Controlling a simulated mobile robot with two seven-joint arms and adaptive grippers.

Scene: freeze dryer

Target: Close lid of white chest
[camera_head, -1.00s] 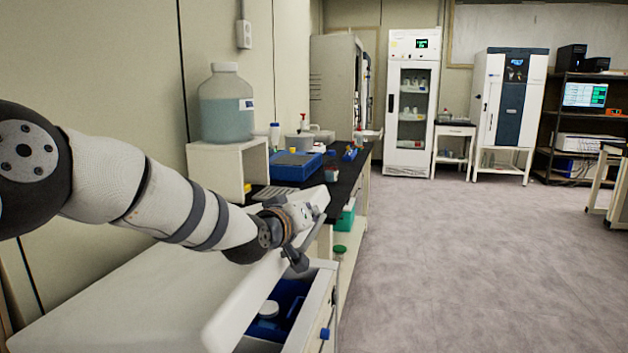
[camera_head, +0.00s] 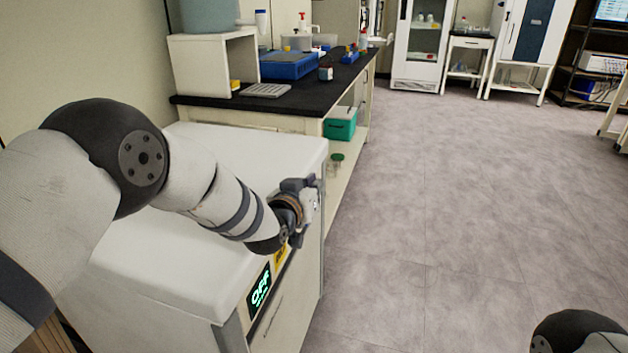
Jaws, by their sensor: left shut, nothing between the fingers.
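The white chest (camera_head: 150,290) stands at the lower left in the head view. Its white lid (camera_head: 225,150) lies flat across the top, and no gap or interior shows along the visible front edge. A display reading OFF (camera_head: 260,288) is on its front face. My left arm reaches across the lid from the left. My left gripper (camera_head: 308,205) is shut and empty at the chest's front right edge, beside the lid's rim; whether it touches is unclear.
A black-topped bench (camera_head: 300,95) stands just beyond the chest, with a blue tray (camera_head: 290,65) and small bottles on it. A green box (camera_head: 341,123) sits on its lower shelf. The grey floor (camera_head: 440,210) to the right is open.

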